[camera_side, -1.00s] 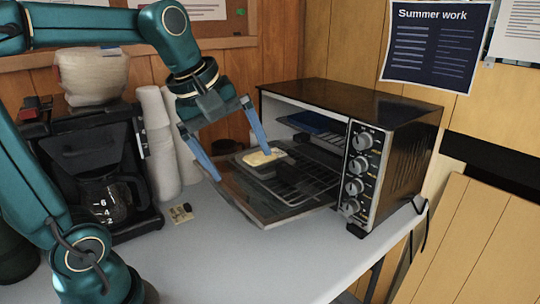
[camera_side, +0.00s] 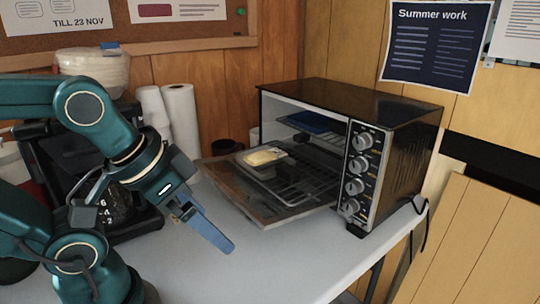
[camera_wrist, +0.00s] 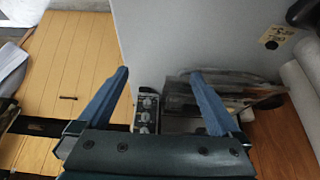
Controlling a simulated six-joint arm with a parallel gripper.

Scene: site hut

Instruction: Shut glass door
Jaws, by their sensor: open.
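The toaster oven (camera_side: 405,115) stands on the table with its glass door (camera_side: 232,192) hanging open, lowered outward to the left. A wire rack (camera_side: 305,185) reaches out of the oven over the door. A small tray (camera_side: 255,170) with a yellow piece (camera_side: 264,156) rests at its outer end. My gripper (camera_side: 228,248) is open and empty, in front of and left of the door, apart from it. In the wrist view, my gripper (camera_wrist: 160,74) shows spread fingers, with the oven's knob panel (camera_wrist: 146,110) and the door beyond, partly hidden by the right finger.
A coffee maker (camera_side: 75,160) stands left, partly behind my arm. A blue item (camera_side: 310,121) lies inside the oven. The tabletop (camera_side: 285,260) in front of the door is clear.

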